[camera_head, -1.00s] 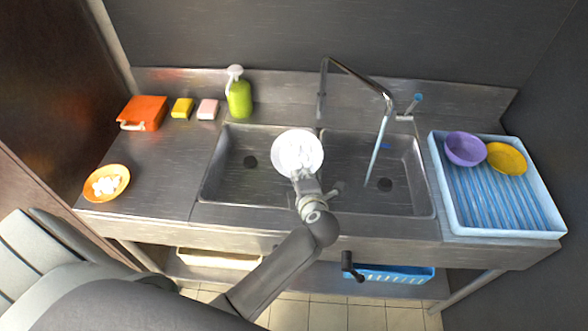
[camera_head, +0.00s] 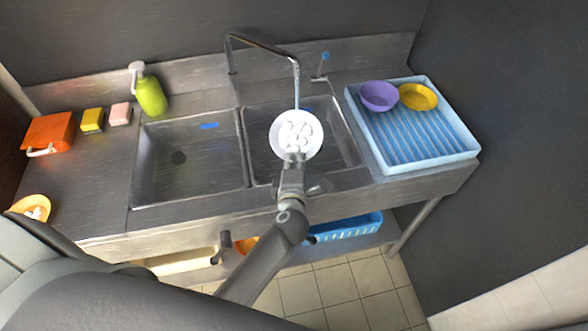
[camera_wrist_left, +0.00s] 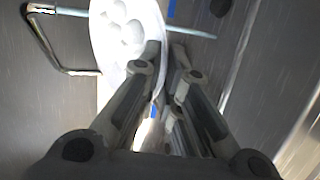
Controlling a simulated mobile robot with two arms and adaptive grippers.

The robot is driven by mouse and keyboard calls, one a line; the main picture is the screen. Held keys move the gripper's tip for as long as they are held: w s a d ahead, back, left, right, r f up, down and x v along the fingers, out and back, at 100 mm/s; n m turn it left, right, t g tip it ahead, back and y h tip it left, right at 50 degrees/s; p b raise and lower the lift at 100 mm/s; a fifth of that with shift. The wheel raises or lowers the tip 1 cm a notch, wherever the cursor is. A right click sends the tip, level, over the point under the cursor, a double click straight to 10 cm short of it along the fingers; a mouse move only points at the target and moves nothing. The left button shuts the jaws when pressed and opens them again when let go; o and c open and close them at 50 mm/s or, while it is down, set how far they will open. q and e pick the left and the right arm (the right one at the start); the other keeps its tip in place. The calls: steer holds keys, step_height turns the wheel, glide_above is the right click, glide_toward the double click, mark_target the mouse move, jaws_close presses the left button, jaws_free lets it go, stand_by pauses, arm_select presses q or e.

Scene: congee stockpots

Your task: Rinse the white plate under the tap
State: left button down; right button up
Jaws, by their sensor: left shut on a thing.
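The white plate (camera_head: 285,150) has several round white blobs on its face and is over the right sink basin. My left gripper (camera_head: 295,160) is shut on its near rim; the plate also shows in the left wrist view (camera_wrist_left: 105,60). The tap (camera_head: 262,43) arches over the basin, with a thin pale stream of water (camera_head: 297,88) falling from its spout. In the head view the stream comes down to the plate's far edge. In the left wrist view the plate hides the stream's middle, so I cannot tell whether they touch. My right gripper is not in view.
The left basin (camera_head: 165,185) is empty. A blue rack (camera_head: 425,150) at the right holds a purple bowl (camera_head: 379,96) and a yellow bowl (camera_head: 418,97). An orange plate (camera_head: 30,207) is partly hidden.

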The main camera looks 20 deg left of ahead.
mark_target(298, 147)
arm_select(q)
steer(key=b+x, duration=0.1)
steer(key=x, duration=0.1)
steer(key=b+x, duration=0.1)
steer(key=x, duration=0.1)
steer(key=b+x, duration=0.1)
steer(key=x, duration=0.2)
steer(key=shift+w+d+r+b, duration=0.1)
steer(key=shift+d+r+b, duration=0.15)
steer(key=shift+b, duration=0.1)
steer(key=shift+w+a, duration=0.15)
steer(key=shift+w, duration=0.25)
steer(key=shift+x, duration=1.55)
steer(key=shift+r, duration=0.15)
steer(key=shift+w+p, duration=0.1)
steer(key=shift+p, duration=0.2)
steer(key=shift+w+d, duration=0.15)
steer(key=shift+d, duration=0.55)
steer(key=shift+a, duration=0.1)
steer(key=shift+s+a+p, duration=0.2)
steer(key=shift+a+p, duration=0.3)
steer(key=shift+p, duration=0.2)
